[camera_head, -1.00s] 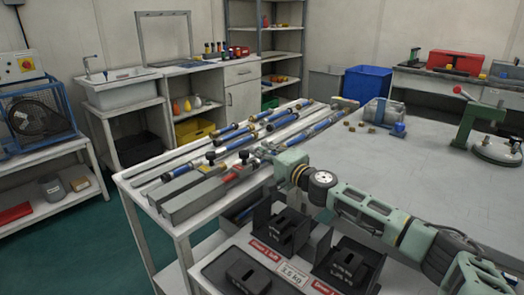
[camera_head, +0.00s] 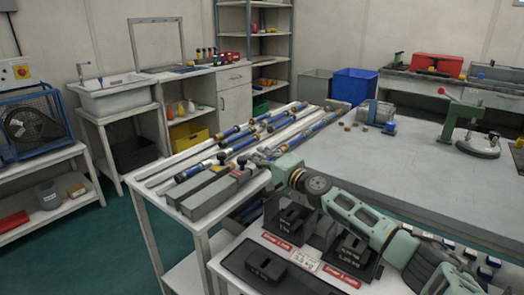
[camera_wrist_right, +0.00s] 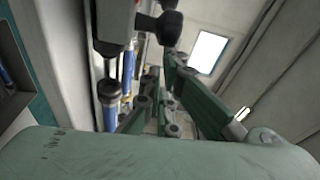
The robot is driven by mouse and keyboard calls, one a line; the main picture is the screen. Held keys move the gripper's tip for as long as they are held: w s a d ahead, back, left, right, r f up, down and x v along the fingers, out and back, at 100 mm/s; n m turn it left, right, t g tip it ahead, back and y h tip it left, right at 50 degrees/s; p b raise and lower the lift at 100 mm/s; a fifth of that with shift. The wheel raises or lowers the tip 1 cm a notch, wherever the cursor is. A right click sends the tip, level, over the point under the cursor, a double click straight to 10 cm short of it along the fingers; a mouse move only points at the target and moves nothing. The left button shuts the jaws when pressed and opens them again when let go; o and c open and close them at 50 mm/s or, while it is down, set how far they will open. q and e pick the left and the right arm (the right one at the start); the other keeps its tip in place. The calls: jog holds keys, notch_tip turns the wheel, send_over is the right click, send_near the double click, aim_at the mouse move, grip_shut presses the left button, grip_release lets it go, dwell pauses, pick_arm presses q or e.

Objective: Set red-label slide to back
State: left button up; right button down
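Two grey slide rails lie side by side at the near left corner of the table, each with a black knob. The front rail (camera_head: 215,197) has a small red label near its far end. The front knob (camera_head: 242,160) and the other knob (camera_head: 222,157) stand close together. My right gripper (camera_head: 262,166) is just right of the front knob, at the rail's far end. In the right wrist view a black knob (camera_wrist_right: 165,24) shows above the green fingers (camera_wrist_right: 160,85); contact is unclear. Finger opening is unclear. My left gripper is out of view.
Several blue and black cylinders (camera_head: 240,140) lie in rows behind the rails. Black weights (camera_head: 292,222) sit on a low shelf at the front, under my right forearm. A green clamp stand (camera_head: 460,120) is at the right. The grey tabletop (camera_head: 400,160) is mostly clear.

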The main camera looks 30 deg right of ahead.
jog(key=shift+s+a, duration=0.1)
jog(key=shift+a, duration=0.25)
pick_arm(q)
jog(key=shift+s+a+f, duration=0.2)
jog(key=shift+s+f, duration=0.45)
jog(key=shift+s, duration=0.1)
pick_arm(e)
jog(key=shift+f, duration=0.1)
jog(key=shift+s+f, duration=0.1)
jog(key=shift+s, duration=0.05)
jog(key=shift+s, duration=0.3)
jog(key=s+d, duration=0.2)
jog(key=s, duration=0.9)
jog(key=shift+d+f, duration=0.1)
